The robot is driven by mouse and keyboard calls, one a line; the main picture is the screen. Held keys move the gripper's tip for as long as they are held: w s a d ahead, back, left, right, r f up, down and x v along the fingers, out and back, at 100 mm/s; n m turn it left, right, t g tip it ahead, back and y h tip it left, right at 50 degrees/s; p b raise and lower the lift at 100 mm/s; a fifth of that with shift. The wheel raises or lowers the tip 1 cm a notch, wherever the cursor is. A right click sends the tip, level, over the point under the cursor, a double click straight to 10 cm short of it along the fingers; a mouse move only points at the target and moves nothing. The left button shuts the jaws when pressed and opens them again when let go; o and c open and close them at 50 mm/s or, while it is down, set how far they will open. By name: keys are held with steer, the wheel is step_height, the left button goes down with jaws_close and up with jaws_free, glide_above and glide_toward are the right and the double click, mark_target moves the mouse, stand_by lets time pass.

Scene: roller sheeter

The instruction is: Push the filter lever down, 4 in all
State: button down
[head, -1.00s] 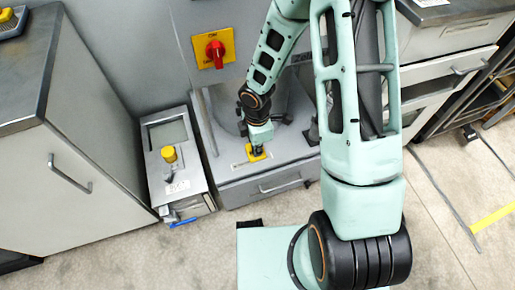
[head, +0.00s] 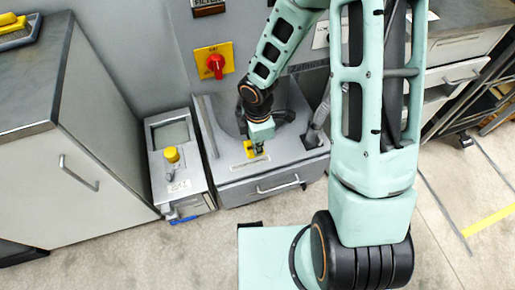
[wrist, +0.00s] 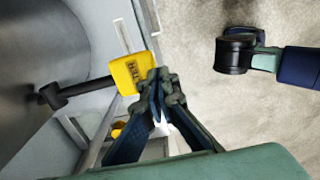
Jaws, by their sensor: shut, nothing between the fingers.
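The filter lever shows in the wrist view as a dark rod (wrist: 78,91) ending in a yellow lettered paddle (wrist: 128,73). In the head view its yellow paddle (head: 249,149) sits low over the grey machine basin, partly hidden by my gripper. My gripper (head: 259,151) is beside the paddle, on its right in the head view. In the wrist view my gripper (wrist: 160,88) is shut and empty, its fingertips at the paddle's edge. I cannot tell whether they touch it.
A red rotary switch (head: 215,64) on a yellow plate is on the wall panel above. A small grey unit with a yellow knob (head: 171,155) stands left of the basin. A grey cabinet (head: 90,150) is farther left. Open floor (head: 150,262) lies in front.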

steer(key=r, duration=0.1)
steer(key=s+r, duration=0.1)
steer(key=r, duration=0.1)
steer(key=r+p, duration=0.1)
steer(key=shift+s+d+r, duration=0.2)
steer(key=shift+s, duration=0.05)
stand_by(0.7)
